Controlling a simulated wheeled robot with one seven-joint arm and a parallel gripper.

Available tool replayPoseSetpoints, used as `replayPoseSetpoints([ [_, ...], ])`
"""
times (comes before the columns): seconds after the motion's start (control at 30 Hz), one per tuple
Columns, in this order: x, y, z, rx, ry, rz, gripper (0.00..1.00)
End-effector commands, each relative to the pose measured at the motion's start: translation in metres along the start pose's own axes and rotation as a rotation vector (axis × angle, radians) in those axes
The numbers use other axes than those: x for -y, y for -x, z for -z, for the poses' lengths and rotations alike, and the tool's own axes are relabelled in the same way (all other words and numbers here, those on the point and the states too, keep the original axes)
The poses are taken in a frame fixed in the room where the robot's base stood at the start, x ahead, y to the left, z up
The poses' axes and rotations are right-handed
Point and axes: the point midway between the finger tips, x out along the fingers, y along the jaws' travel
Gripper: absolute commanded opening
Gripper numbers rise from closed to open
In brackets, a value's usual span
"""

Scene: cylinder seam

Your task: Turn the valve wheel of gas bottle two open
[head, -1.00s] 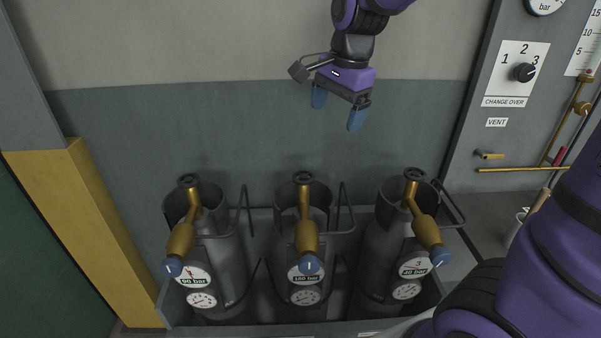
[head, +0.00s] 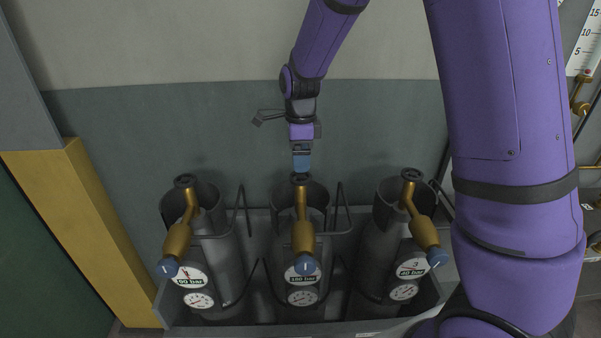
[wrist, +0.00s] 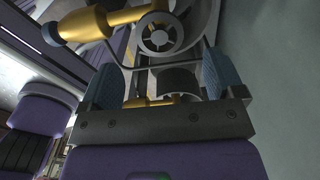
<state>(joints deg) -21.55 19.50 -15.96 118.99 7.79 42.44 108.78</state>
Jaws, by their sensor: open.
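Three grey gas bottles stand in a row. Gas bottle two (head: 285,240) is the middle one, with a dark valve wheel (head: 301,178) on top of its brass valve and a blue knob (head: 304,266) at the front. My gripper (head: 301,166) is above that wheel in the head view, fingers pointing down and seen one behind the other; the exact gap is unclear. In the wrist view my gripper (wrist: 163,78) is open, with nothing held. A spoked valve wheel (wrist: 158,37) lies beyond the fingertips there, likely bottle two's. A second brass valve (wrist: 155,102) shows between the fingers.
Bottle one (head: 225,265) stands left and bottle three (head: 375,250) right, each with its own wheel and knob. Collars and bent wire guards (head: 341,205) surround the bottle tops. A low rack wall (head: 240,333) runs in front. A yellow post (head: 85,225) is left.

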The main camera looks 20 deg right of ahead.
Motion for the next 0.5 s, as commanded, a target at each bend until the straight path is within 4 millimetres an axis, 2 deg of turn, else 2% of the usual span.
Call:
replayPoseSetpoints([
  [0.03, 0.0, -0.01, 0.001, -0.002, -0.002, -0.004, 0.88],
  [0.2, -0.001, -0.036, 0.0, -0.002, 0.001, -0.003, 0.88],
  [0.5, 0.0, -0.057, 0.0, 0.0, 0.001, -0.001, 0.88],
])
